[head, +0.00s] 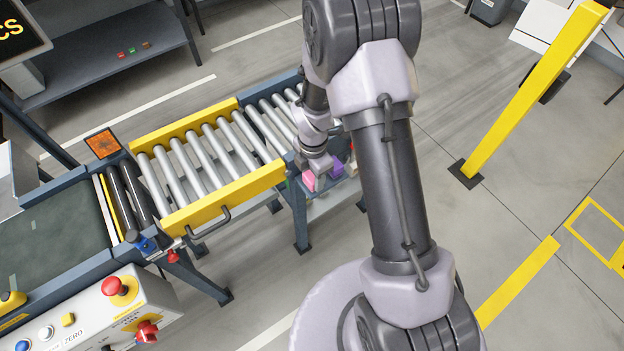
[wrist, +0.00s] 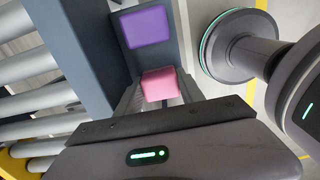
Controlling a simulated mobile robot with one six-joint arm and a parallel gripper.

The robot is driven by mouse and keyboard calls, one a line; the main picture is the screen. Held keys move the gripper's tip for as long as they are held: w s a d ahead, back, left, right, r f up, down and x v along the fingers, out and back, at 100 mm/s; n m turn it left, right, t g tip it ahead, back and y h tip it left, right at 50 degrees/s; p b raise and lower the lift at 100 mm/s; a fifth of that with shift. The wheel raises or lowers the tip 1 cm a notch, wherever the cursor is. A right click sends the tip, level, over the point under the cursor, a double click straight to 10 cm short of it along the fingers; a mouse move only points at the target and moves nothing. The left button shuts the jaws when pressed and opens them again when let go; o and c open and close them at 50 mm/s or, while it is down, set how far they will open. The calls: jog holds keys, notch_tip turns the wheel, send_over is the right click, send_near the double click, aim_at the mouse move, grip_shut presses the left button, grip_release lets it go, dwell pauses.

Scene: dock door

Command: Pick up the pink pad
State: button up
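The pink pad (wrist: 160,86) is a small block in the middle of the wrist view, between the tips of my gripper (wrist: 159,80). The fingers lie close along both its sides and appear to be shut on it. In the head view the pink pad (head: 308,181) shows at the lower left of my gripper (head: 315,171), by the right end of the roller conveyor. Whether the pad still touches a surface below is not clear.
A purple pad (wrist: 147,26) lies just beyond the pink one on a dark surface. The roller conveyor (head: 203,160) with yellow side rails is to the left. A yellow post (head: 528,95) stands at the right. Open floor lies between.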

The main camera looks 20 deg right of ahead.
jog(key=shift+c, duration=0.5)
notch_tip(320, 180, up, 4)
jog(key=p, duration=0.2)
jog(key=shift+p, duration=0.3)
jog(key=s+a+r+p, duration=0.1)
jog(key=s+p, duration=0.1)
jog(key=s, duration=1.4)
jog(key=shift+a, duration=0.4)
jog(key=o, duration=0.8)
jog(key=shift+c, duration=0.2)
jog(key=c, duration=0.6)
